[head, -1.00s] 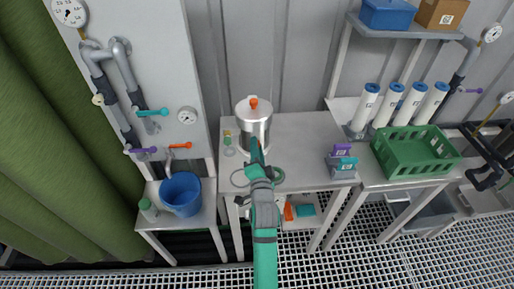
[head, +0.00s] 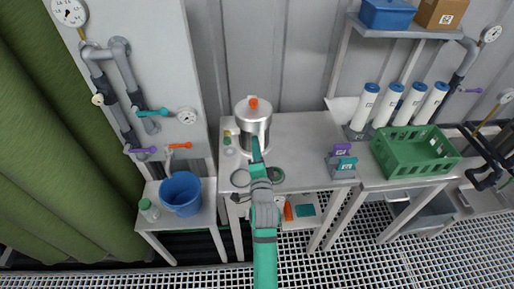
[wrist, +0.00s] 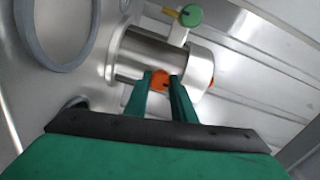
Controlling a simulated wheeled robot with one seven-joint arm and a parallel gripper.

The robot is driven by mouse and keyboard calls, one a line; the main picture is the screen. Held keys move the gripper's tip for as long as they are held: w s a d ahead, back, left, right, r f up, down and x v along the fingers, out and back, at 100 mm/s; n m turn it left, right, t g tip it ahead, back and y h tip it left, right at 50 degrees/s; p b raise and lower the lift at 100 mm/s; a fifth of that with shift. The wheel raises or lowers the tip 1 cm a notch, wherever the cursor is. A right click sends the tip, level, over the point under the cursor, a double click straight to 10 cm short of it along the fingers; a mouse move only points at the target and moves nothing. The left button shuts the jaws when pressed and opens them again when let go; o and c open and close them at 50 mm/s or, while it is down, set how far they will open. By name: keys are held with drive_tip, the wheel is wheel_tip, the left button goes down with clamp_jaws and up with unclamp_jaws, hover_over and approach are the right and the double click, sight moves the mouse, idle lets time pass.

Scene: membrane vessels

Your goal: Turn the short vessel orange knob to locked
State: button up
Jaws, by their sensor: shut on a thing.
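A short silver vessel (head: 252,120) stands upright at the back left of the grey table, with an orange piece on top. In the wrist view the vessel (wrist: 150,52) lies sideways across the picture, with an orange knob (wrist: 160,79) on its side facing me. My gripper (wrist: 161,82) is shut on this orange knob, one green finger on each side. The fingers hide parts of the knob, and its locked mark cannot be read. In the head view my gripper (head: 256,150) is at the vessel's front, and the side knob is hidden.
Grey rings (head: 240,178) lie on the table near my arm. A green-capped piece (wrist: 190,15) is close beside the vessel. Purple and teal blocks, a green crate (head: 408,150) and white blue-capped cylinders stand to the right. A blue bucket (head: 181,193) is at left.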

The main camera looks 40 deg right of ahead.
drive_tip(key=o, duration=0.9)
drive_tip(key=shift+s+d, duration=0.15)
drive_tip(key=shift+s, duration=0.05)
drive_tip(key=shift+o, duration=0.8)
drive_tip(key=shift+w, duration=0.1)
drive_tip(key=v, duration=1.1)
drive_tip(key=shift+f, duration=0.1)
drive_tip(key=shift+w, duration=0.15)
